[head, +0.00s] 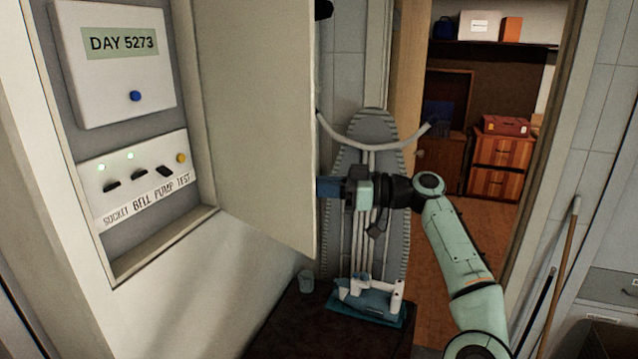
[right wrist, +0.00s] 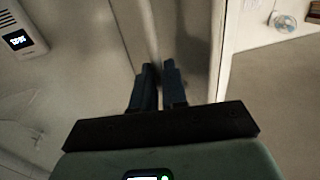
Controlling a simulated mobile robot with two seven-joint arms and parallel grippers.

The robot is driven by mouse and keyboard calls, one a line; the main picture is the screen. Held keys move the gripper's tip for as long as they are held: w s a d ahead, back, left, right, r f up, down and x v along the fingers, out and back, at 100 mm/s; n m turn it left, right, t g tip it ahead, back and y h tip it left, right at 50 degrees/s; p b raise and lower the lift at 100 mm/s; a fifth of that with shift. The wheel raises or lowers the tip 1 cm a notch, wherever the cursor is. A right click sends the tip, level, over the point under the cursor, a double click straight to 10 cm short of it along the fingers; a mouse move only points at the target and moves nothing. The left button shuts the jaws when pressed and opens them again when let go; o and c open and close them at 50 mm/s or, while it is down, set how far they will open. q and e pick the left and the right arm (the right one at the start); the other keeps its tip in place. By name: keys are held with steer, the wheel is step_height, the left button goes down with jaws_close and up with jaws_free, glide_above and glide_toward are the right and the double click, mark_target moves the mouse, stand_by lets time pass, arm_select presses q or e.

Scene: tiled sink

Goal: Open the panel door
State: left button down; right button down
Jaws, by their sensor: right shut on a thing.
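The panel door (head: 258,120) is a pale, flat door on the wall box at the left. It stands swung open, and the box's inside shows. Inside are a white unit reading "DAY 5273" (head: 118,62) and a switch plate (head: 138,175) labelled "SOCKET BELL PUMP TEST". My right gripper (head: 324,187) is at the door's free edge, and its fingertips are partly hidden in the head view. In the right wrist view its two blue fingers (right wrist: 160,72) are close together at the door; the exact part held is unclear. My left gripper is not in view.
An ironing board (head: 372,130) leans on the wall behind my right gripper. A white and teal iron (head: 368,296) and a small cup (head: 306,281) stand on a dark surface below. An open doorway is at the right, with a broom handle (head: 562,270) beside it.

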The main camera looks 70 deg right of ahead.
steer(key=shift+w+a+r, duration=0.15)
steer(key=shift+w+a, duration=0.05)
steer(key=shift+w, duration=0.05)
steer(key=c, duration=1.2)
jaws_free()
steer(key=shift+w, duration=0.15)
steer(key=shift+o, duration=0.2)
steer(key=shift+w, duration=0.25)
steer(key=shift+s+d, duration=0.1)
steer(key=shift+s, duration=0.1)
steer(key=v, duration=1.3)
steer(key=shift+s, duration=0.2)
